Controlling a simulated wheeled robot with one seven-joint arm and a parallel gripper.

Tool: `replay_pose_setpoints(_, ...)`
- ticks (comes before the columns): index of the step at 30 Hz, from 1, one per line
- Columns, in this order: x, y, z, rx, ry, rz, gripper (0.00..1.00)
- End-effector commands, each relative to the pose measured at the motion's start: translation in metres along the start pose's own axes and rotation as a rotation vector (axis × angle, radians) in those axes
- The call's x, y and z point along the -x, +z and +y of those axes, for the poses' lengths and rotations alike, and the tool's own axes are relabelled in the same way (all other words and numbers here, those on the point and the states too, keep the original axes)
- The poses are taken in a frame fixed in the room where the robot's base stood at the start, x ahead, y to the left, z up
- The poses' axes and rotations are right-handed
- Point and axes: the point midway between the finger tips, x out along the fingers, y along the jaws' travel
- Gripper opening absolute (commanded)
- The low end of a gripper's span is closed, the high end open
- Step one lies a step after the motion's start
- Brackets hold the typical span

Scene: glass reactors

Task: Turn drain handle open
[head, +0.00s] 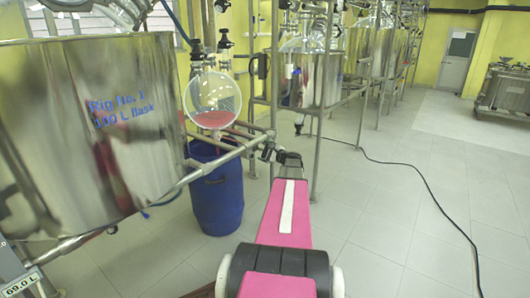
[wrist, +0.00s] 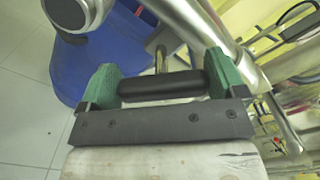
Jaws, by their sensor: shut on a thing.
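The black drain handle (wrist: 160,86) lies crosswise in the wrist view, with a brassy stem (wrist: 160,58) rising behind it. My gripper (wrist: 162,76) has a green finger at each end of the handle and is shut on it. In the head view my gripper (head: 288,158) is at the end of my pink arm, beside the dark drain valve (head: 267,151) on the metal pipe frame. The handle itself is hard to make out there, and I cannot tell its angle.
A blue barrel (head: 217,190) stands under the pipe, below a round flask (head: 213,95) with pinkish liquid. A large steel vessel (head: 85,130) fills the left. Metal pipes (wrist: 205,40) run close to my gripper. A black cable (head: 440,215) crosses the open floor at right.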

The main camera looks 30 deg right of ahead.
Motion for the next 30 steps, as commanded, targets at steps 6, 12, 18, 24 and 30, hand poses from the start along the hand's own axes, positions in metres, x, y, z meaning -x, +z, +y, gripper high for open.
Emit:
replay_pose_setpoints(6,0.0007,-0.0003,0.0025,0.203,0.0,0.001,0.66)
replay_pose_setpoints(12,0.0007,-0.0008,0.004,0.374,0.001,0.001,0.66)
replay_pose_setpoints(18,0.0008,-0.0013,0.0051,0.505,0.001,0.001,0.66)
replay_pose_setpoints(24,0.0009,-0.0016,0.0058,0.59,0.001,0.001,0.66)
replay_pose_setpoints(30,0.0009,-0.0018,0.0061,0.629,0.002,0.001,0.66)
